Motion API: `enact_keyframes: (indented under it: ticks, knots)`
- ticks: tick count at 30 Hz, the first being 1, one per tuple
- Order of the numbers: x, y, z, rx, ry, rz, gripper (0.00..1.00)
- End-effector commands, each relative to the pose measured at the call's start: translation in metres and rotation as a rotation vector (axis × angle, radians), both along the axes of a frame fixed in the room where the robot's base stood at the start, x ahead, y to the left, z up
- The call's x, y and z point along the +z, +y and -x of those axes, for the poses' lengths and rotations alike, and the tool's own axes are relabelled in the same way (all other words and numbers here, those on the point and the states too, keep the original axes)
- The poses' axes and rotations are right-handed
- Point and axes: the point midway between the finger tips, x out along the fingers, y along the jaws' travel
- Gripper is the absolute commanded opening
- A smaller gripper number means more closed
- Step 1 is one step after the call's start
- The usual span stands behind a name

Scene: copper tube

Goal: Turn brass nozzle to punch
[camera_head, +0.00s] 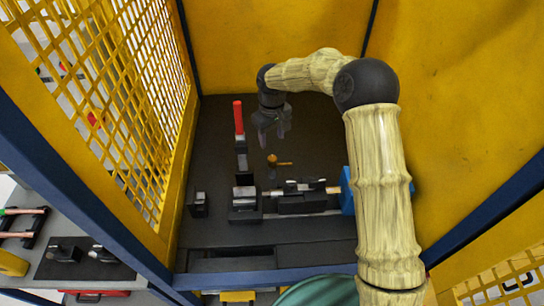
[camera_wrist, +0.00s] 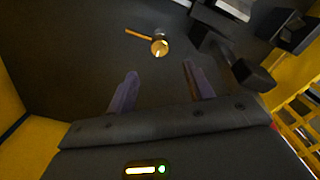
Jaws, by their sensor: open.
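The brass nozzle (camera_head: 273,160) stands on the dark work surface, with a thin brass lever pointing right. In the wrist view the nozzle (camera_wrist: 160,46) has a round top, and its lever points left and slightly up. My gripper (camera_head: 271,138) is above and behind the nozzle in the head view. In the wrist view my gripper's two fingers (camera_wrist: 159,70) are apart with nothing between them, and the nozzle lies beyond their tips. No contact shows. I cannot tell which part is the punch.
A black fixture with metal parts (camera_head: 304,204) runs along the front, ending at a blue block (camera_head: 348,190). A red-handled lever (camera_head: 239,117) stands left of the nozzle. A small black block (camera_head: 199,205) is farther left. Yellow walls (camera_head: 280,35) enclose the sides; the back surface is clear.

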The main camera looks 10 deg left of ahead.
Motion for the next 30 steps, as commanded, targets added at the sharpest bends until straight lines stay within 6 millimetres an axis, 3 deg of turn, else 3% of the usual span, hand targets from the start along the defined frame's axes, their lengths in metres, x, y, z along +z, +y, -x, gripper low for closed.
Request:
enact_keyframes:
  ticks: [18, 30]
  knots:
    - [-0.101, 0.000, 0.000, 0.000, 0.002, 0.001, 0.52]
    - [-0.113, 0.000, 0.000, 0.000, 0.000, 0.000, 0.52]
